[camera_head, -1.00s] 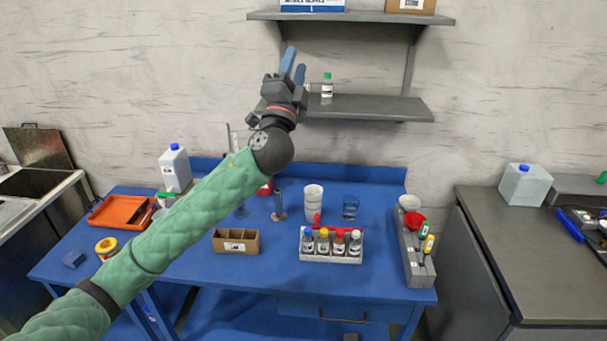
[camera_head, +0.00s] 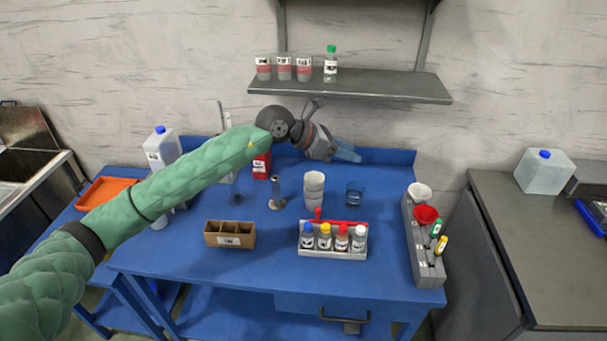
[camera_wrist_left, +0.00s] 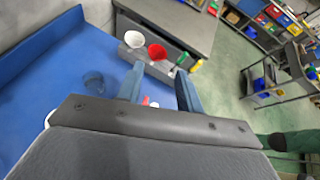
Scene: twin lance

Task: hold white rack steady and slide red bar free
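The white rack (camera_head: 348,255) stands on the blue table and holds several small bottles with blue, yellow, red and white caps. The red bar (camera_head: 350,224) runs along the rack's top behind the caps, with a red upright end (camera_head: 318,213) at its left. My left gripper (camera_head: 352,152) is above the table's back edge, well above and behind the rack, its blue fingers pointing right. In the left wrist view its fingers (camera_wrist_left: 160,88) are apart with nothing gripped. A small red and white patch shows between them; I cannot tell what it is. My right gripper is out of view.
Left of the rack stands a brown divided box (camera_head: 231,226). Behind it are stacked white cups (camera_head: 314,190) and a blue glass (camera_head: 355,194). Right is a grey holder (camera_head: 428,270) with a red funnel (camera_head: 426,215). A wall shelf (camera_head: 350,88) hangs above my left gripper.

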